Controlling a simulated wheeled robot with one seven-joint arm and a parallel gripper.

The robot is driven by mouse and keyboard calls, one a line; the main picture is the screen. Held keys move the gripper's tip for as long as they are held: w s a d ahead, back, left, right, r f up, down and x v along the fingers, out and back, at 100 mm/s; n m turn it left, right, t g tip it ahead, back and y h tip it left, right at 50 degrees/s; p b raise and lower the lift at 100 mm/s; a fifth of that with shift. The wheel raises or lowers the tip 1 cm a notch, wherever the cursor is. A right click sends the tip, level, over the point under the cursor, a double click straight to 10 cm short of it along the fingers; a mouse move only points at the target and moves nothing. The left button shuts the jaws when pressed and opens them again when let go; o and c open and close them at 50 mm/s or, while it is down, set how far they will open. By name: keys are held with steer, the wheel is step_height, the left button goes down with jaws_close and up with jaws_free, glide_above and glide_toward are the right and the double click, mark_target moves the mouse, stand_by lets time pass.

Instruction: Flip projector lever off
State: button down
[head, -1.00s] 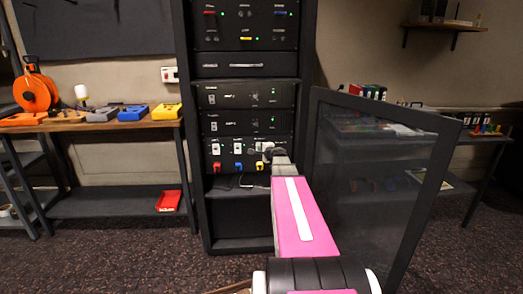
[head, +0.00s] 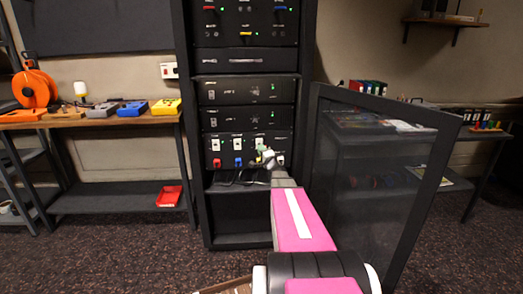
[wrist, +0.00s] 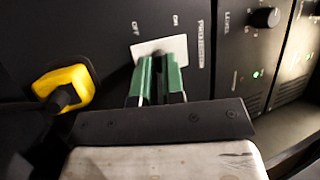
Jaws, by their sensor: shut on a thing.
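The projector switch plate (wrist: 160,48) is white, marked PROJECTOR with OFF and ON lettering, and fills the middle of the wrist view. My gripper (wrist: 160,66) has its two green fingers at this plate, shut on the projector lever, which is mostly hidden between them. I cannot tell the lever's exact position. In the head view my gripper (head: 267,155) is at the right part of the rack's lowest panel (head: 226,152), where several white switch plates sit in a row. My gripper covers part of the right end of that row.
A yellow plug (wrist: 66,86) sits close left of my fingers. A black knob (wrist: 265,17) is at the upper right. Red (head: 217,163) and blue (head: 238,162) plugs sit under the other switches. The open rack door (head: 375,190) stands right of my arm.

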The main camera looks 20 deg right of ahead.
steer(key=shift+w+f+n+t+y, duration=0.15)
steer(key=shift+f+n+t+y, duration=0.2)
steer(key=shift+t, duration=0.25)
steer(key=c, duration=1.2)
jaws_free()
steer(key=v, duration=1)
steer(key=shift+s+d+f, duration=0.1)
steer(key=shift+s+f, duration=0.1)
steer(key=shift+s, duration=0.15)
steer(key=shift+n, duration=0.25)
